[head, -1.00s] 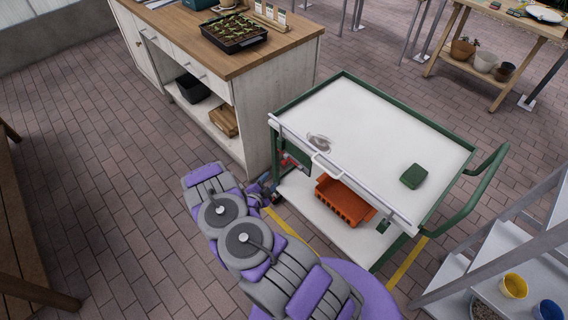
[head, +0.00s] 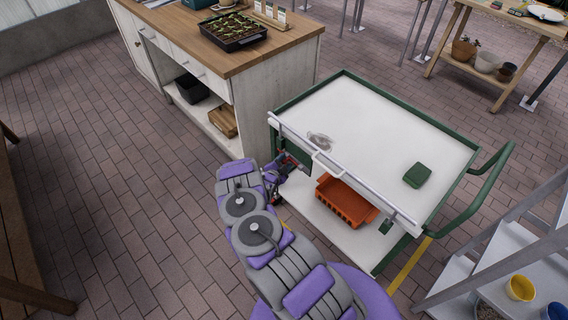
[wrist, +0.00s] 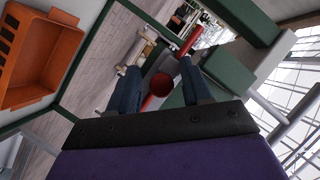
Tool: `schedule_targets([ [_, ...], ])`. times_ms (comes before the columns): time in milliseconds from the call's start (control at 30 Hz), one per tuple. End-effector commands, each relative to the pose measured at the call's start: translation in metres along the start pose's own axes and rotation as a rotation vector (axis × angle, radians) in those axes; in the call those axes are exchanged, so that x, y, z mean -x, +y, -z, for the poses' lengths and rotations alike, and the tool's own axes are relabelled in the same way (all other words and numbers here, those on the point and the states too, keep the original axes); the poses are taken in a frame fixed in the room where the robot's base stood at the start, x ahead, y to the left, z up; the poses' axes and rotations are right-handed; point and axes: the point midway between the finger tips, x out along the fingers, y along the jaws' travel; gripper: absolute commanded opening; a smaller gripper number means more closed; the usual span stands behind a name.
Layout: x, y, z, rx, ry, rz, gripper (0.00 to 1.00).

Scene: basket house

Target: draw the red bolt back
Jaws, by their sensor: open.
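The red bolt (wrist: 162,85) shows in the wrist view as a red rod with a round end facing the camera, and a longer red length (wrist: 188,42) runs up beyond it. My gripper (wrist: 159,70) is open. Its two dark fingers stand on either side of the bolt's round end, and I cannot tell whether either touches it. In the head view my gripper (head: 285,170) is at the front left corner of the green and white cart (head: 385,125), under its top edge. The bolt is mostly hidden by my gripper there.
An orange bin (head: 346,201) sits on the cart's lower shelf, close to the right of my gripper. A white cabinet (head: 245,115) stands close on the left. A green box (head: 417,175) lies on the cart top. Brick floor (head: 110,180) is free at left.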

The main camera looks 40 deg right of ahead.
Motion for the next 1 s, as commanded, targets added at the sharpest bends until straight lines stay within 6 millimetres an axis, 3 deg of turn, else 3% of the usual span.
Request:
schedule_targets([
  [233, -0.0006, -0.0007, 0.0002, 0.0, 0.0, 0.001, 0.49],
  [767, -0.0008, -0.0001, 0.0001, 0.0, 0.001, 0.0, 0.0],
  [1000, -0.001, -0.0001, 0.0005, -0.001, 0.002, 0.0, 0.0],
])
